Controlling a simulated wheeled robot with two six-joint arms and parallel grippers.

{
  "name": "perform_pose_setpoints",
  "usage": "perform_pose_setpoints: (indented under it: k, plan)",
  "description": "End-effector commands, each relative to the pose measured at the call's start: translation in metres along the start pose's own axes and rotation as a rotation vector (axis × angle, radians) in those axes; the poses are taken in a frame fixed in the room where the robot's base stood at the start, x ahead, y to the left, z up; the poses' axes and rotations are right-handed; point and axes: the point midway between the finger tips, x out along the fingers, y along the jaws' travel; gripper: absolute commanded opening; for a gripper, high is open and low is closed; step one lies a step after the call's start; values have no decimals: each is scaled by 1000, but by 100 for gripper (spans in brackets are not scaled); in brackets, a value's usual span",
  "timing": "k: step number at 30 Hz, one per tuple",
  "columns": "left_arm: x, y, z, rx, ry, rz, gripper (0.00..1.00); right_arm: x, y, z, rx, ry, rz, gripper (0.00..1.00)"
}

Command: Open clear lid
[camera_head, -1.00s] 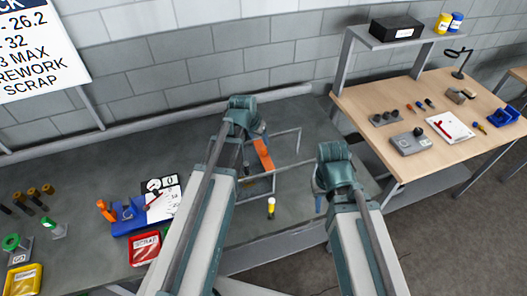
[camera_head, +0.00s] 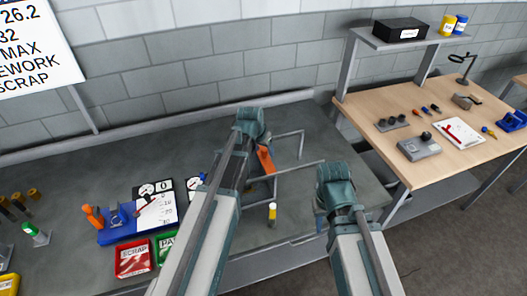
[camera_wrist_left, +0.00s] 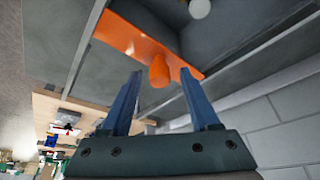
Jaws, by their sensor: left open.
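The clear lid's grey frame (camera_head: 303,167) is on the dark workbench, with an orange strip (camera_head: 265,160) at its left side. In the left wrist view an orange knob (camera_wrist_left: 159,73) stands out from the orange strip (camera_wrist_left: 125,38). My left gripper (camera_wrist_left: 162,76) is open, its two blue fingers apart on either side of the knob, with gaps visible to both. In the head view my left arm hides most of this gripper. My right gripper (camera_head: 319,203) is mostly hidden behind its wrist, to the right of the frame, and its jaws cannot be made out.
A red scrap bin (camera_head: 134,258), a green bin (camera_head: 167,245) and a blue fixture (camera_head: 122,228) are to the left. A wooden table (camera_head: 440,130) with tools is at right.

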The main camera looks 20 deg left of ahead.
Motion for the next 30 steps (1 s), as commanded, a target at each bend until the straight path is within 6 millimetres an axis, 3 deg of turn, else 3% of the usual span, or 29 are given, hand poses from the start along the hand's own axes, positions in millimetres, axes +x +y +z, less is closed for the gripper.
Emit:
perform_pose_setpoints:
  k: [2,12,30]
  plan:
    - [0,0,0,0,0,0,58,0,0,0,0,0,0,35]
    - [0,0,0,0,0,0,0,0,0,0,0,0,0,35]
    - [0,0,0,0,0,0,0,0,0,0,0,0,0,35]
